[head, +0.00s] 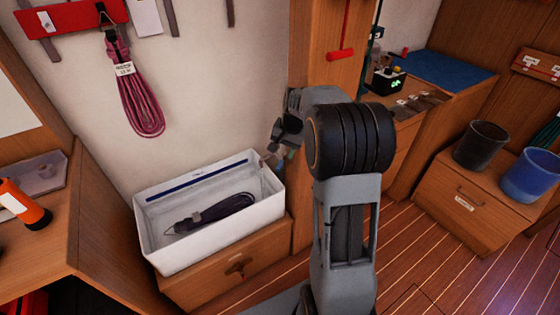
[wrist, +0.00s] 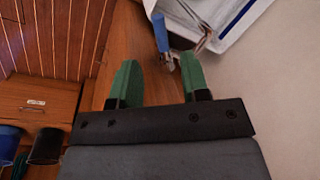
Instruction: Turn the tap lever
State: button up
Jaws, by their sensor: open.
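A small blue lever-like part (wrist: 160,34), which looks like the tap lever, shows in the wrist view at the near corner of a white bin. A greyish metal fitting (wrist: 205,36) stands beside it to the right. My gripper (wrist: 157,74) is open, its two green fingers apart and nothing between them. The blue part lies just beyond the fingertips, between them in the picture; I cannot tell whether they touch. In the head view my gripper (head: 278,152) is by the bin's right corner, partly hidden by my arm, and the lever is not clear.
The white bin (head: 215,236) holds a dark coiled line (head: 215,212) and stands on a wooden cabinet. A pink coil (head: 137,95) hangs on the wall. A wooden post (head: 303,210) stands close behind my gripper. Dark and blue buckets (head: 530,175) stand at the right.

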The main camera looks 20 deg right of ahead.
aim_at(280, 165)
jog(key=f, duration=0.4)
jog(key=w+a+f, duration=0.1)
jog(key=f, duration=0.1)
jog(key=shift+f+b, duration=0.2)
jog(key=shift+b, duration=0.15)
jog(key=shift+s, duration=0.1)
jog(key=shift+c, duration=0.3)
grip_shut()
